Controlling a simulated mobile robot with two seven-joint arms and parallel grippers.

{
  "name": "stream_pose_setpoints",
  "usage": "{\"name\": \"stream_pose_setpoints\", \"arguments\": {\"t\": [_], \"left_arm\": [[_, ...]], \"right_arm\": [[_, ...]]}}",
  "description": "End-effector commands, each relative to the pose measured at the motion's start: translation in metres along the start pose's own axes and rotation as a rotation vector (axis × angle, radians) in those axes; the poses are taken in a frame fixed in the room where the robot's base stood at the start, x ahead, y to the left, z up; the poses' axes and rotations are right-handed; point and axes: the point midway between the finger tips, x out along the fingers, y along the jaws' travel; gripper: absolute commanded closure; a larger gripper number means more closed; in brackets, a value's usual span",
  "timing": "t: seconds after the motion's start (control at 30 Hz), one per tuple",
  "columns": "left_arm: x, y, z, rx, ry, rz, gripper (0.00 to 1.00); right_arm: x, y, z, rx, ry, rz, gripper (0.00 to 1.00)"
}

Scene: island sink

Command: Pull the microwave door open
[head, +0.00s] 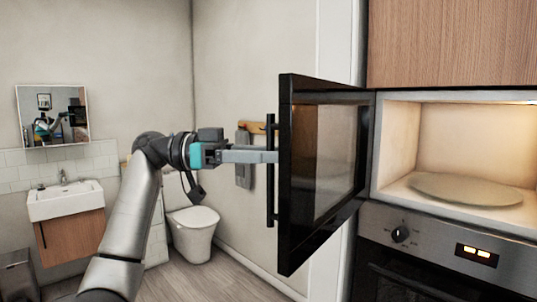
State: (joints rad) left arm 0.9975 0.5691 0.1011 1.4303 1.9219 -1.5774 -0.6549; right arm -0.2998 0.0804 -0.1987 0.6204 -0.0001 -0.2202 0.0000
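The microwave door (322,160) is black with a window and stands swung wide open, hinged on its right side. Its dark vertical bar handle (270,200) is on the door's left edge. My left gripper (268,156) reaches in from the left at the handle's mid-height. Its grey finger overlaps the bar and hides part of it. The other finger is hidden, so how tightly they close around the bar cannot be seen. The microwave's lit cavity (430,150) is exposed, with a round turntable plate (465,189) inside. My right gripper is not in view.
An oven (440,250) with a knob and lit display sits below the microwave, and a wooden cabinet (450,42) is above. A toilet (193,228), a sink (66,201) and a mirror (53,116) are at the back left. Floor shows between the toilet and the door.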

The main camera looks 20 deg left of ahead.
Motion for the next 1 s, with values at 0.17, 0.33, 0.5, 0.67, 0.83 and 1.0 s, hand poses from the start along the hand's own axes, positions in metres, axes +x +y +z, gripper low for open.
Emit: {"name": "stream_pose_setpoints", "arguments": {"t": [0.17, 0.33, 0.5, 0.67, 0.83, 1.0], "left_arm": [[-0.009, -0.001, 0.0, 0.0, 0.002, -0.002, 0.53], [-0.039, -0.001, -0.001, -0.001, 0.002, -0.005, 0.53], [-0.082, 0.0, -0.001, -0.001, 0.003, -0.004, 0.53], [-0.116, -0.001, -0.001, -0.001, 0.002, -0.004, 0.53], [-0.139, 0.0, -0.001, 0.0, 0.001, -0.002, 0.53], [-0.15, 0.0, -0.001, 0.0, 0.0, -0.001, 0.53]], "right_arm": [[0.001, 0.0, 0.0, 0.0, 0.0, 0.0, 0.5], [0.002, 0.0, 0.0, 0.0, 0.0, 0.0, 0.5], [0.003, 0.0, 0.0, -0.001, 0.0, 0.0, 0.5], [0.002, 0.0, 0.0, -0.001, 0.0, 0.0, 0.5], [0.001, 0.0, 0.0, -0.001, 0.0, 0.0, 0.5], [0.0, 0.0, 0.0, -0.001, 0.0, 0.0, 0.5]]}}
